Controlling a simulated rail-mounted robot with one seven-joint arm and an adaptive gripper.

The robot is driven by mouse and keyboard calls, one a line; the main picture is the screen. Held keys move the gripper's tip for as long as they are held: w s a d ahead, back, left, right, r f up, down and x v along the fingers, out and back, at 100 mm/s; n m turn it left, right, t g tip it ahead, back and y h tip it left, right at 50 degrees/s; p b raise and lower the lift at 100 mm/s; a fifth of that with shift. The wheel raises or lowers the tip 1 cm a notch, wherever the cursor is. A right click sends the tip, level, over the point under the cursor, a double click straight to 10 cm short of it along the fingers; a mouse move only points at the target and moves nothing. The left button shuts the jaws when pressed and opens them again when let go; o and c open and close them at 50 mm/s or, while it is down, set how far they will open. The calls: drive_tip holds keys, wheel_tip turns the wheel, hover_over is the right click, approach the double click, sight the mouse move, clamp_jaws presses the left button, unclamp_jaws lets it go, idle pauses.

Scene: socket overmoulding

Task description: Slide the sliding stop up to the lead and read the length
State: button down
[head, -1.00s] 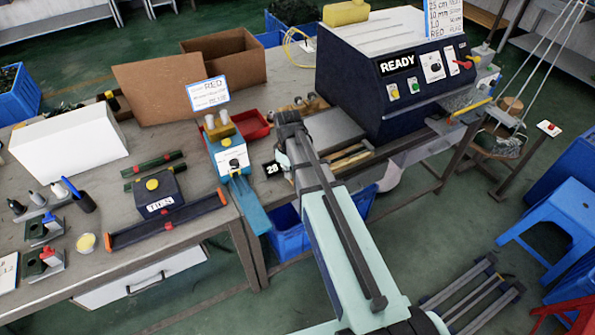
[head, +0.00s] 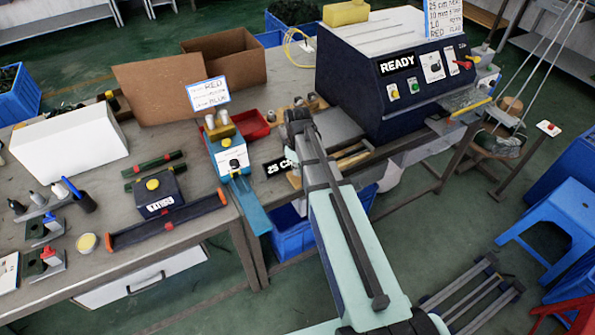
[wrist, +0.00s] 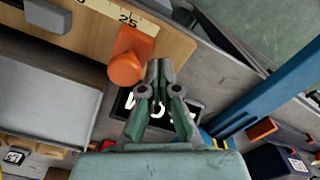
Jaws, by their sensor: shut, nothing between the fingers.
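The orange sliding stop (wrist: 130,55), with a round knob, sits on the measuring board in the wrist view, at the scale (wrist: 112,14) mark printed 25. My gripper (wrist: 160,66) is shut and empty, its fingertips just right of the stop; whether they touch it I cannot tell. My gripper partly covers the same display (wrist: 130,108) in the wrist view. I cannot make out the lead on the scale. My arm hides most of the board in the head view.
A dark blue machine (head: 395,75) showing READY stands behind to the right. A blue device (head: 232,160) with a chute and a red tray (head: 250,124) are left of my arm. A cardboard box (head: 225,60) stands behind. A grey plate (wrist: 45,95) lies left in the wrist view.

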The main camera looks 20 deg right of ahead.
drive_tip(key=shift+w+d, duration=0.25)
drive_tip(key=shift+d, duration=0.95)
drive_tip(key=shift+w+d, duration=0.25)
drive_tip(key=shift+d, duration=1.05)
drive_tip(key=shift+s+a, duration=0.1)
drive_tip(key=shift+a, duration=0.15)
drive_tip(key=shift+a+p, duration=0.35)
drive_tip(key=shift+a, duration=0.1)
drive_tip(key=shift+r+p, duration=2.25)
drive_tip(key=shift+r, duration=1.3)
